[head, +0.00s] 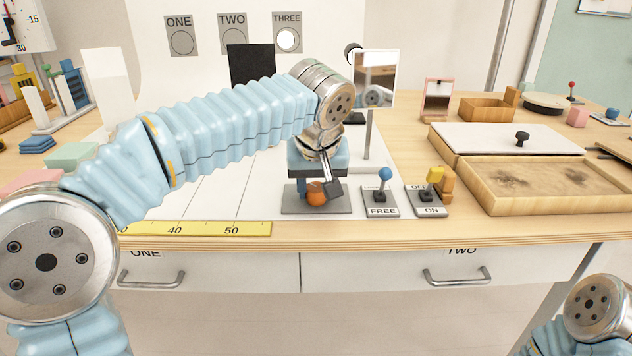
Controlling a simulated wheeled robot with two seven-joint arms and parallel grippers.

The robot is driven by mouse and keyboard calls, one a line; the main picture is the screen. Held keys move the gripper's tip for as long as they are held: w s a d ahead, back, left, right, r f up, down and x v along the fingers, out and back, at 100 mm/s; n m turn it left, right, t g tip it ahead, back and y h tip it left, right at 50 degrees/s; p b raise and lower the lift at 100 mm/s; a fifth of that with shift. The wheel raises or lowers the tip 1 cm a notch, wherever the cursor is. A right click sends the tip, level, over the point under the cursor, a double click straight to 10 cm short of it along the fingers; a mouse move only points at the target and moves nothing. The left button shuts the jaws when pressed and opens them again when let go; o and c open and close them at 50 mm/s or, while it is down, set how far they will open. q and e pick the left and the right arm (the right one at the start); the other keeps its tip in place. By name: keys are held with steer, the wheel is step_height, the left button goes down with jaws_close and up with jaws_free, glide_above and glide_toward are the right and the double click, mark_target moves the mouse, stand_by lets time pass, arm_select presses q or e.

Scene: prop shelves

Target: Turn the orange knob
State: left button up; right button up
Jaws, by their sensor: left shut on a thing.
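The orange knob (316,193) sits on a grey plate (290,205) near the front edge of the table. My left gripper (318,187) points down over the plate and is shut on the orange knob, with a dark finger on its right side. The gripper and wrist hide the knob's upper part. My right gripper is not in view; only part of my right arm shows at the lower right corner.
Right of the plate stand a blue-tipped lever (384,177) marked FREE and a yellow-tipped switch (434,176) marked ON. A small mirror (375,78) stands behind. A wooden box (548,202) lies at the right. A yellow ruler (200,229) runs along the front edge.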

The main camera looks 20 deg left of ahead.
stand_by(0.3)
arm_select(q)
steer(key=o, duration=1.1)
steer(key=shift+c, duration=0.2)
steer(key=p+v, duration=0.2)
steer(key=v, duration=1.2)
steer(key=shift+w, duration=0.1)
